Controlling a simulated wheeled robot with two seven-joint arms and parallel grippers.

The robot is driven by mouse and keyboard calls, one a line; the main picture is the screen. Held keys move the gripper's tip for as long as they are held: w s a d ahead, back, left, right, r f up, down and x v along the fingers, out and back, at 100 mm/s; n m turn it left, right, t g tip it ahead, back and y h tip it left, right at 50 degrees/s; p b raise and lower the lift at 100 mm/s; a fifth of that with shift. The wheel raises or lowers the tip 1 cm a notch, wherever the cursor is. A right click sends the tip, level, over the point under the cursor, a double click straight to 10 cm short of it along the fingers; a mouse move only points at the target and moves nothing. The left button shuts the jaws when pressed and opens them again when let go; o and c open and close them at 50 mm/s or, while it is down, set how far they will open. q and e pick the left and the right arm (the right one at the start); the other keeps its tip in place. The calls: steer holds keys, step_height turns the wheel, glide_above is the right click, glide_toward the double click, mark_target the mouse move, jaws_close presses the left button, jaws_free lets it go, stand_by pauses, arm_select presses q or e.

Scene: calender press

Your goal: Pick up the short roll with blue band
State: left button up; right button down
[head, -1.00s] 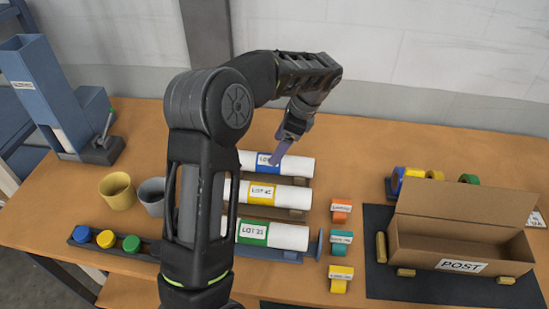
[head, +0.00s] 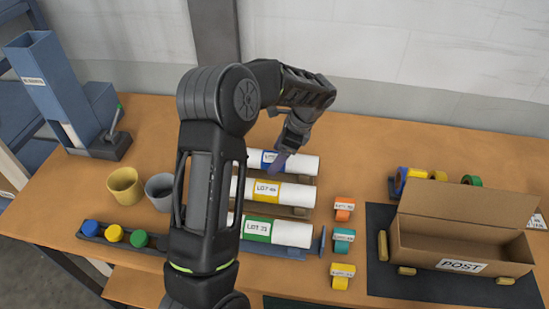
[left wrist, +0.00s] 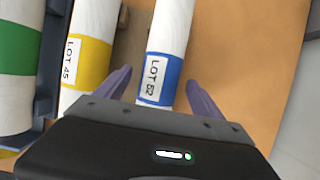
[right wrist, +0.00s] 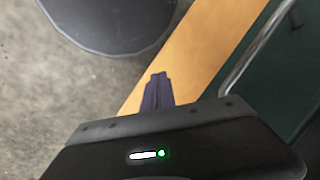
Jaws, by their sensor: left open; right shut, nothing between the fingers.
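The short roll with the blue band (head: 300,164) is white and lies at the back of the row of rolls. My right gripper (right wrist: 157,80) is shut and empty beside the table edge, away from the rolls.
A yellow-banded roll (head: 295,193) and a green-banded roll (head: 290,233) lie in front of it. Tape rolls (head: 343,208) stand to the right, near an open box (head: 440,250). Two cups (head: 124,185) stand left. Table is clear behind the rolls.

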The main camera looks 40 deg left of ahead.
arm_select(q)
steer(key=shift+x, duration=1.2)
steer(key=shift+c, duration=0.4)
jaws_close()
